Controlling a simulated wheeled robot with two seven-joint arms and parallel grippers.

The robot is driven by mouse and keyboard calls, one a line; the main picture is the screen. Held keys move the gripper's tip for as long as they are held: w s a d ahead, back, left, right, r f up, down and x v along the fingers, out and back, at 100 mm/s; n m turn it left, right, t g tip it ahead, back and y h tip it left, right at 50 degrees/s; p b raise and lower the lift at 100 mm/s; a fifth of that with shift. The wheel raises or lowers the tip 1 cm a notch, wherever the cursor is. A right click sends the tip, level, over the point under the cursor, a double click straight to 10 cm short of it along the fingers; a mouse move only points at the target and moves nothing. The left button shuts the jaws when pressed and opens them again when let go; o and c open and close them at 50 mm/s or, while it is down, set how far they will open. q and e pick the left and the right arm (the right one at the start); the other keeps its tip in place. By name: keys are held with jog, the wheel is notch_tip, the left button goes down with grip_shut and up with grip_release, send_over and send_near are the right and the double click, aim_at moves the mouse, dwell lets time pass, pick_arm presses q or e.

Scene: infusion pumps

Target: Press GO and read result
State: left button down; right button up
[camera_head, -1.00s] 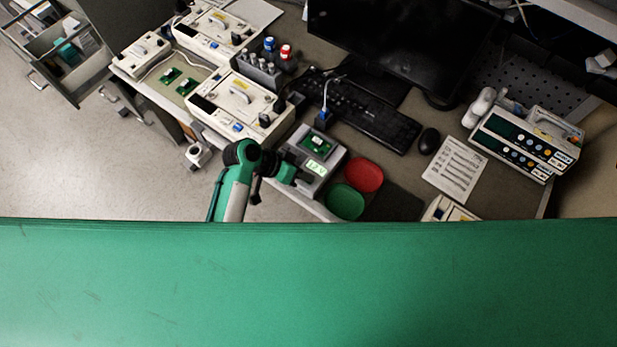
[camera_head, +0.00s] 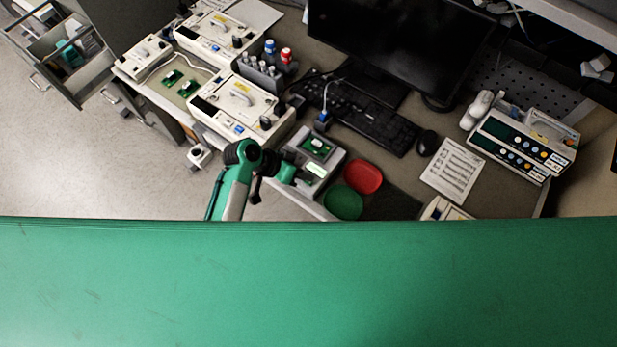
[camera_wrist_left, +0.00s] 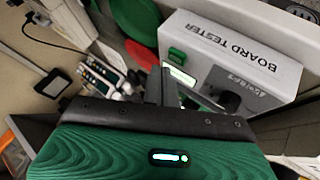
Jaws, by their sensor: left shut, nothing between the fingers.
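The board tester (camera_head: 331,176) is a grey box on the bench. A green circuit board (camera_head: 317,146) sits on its top, and a small lit display (camera_head: 316,169) is on its near part. My left gripper (camera_head: 291,173) is shut and empty at the tester's left near side. In the left wrist view, the tester (camera_wrist_left: 268,75) reads "BOARD TESTER". A green square piece (camera_wrist_left: 177,55) and the lit display (camera_wrist_left: 180,75) are close to my gripper's fingers (camera_wrist_left: 163,86). I cannot tell whether they touch the tester. The display's text is not legible. My right gripper is out of view.
A red dish (camera_head: 363,176) and a green dish (camera_head: 343,202) lie right of the tester. A keyboard (camera_head: 375,120), mouse (camera_head: 428,142) and printed sheet (camera_head: 453,171) lie beyond. White pump units (camera_head: 235,104) stand to the left. A two-display pump (camera_head: 522,143) stands at right.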

aim_at(304, 182)
pick_arm(q)
notch_tip(304, 182, up, 2)
jog(key=shift+r, duration=1.5)
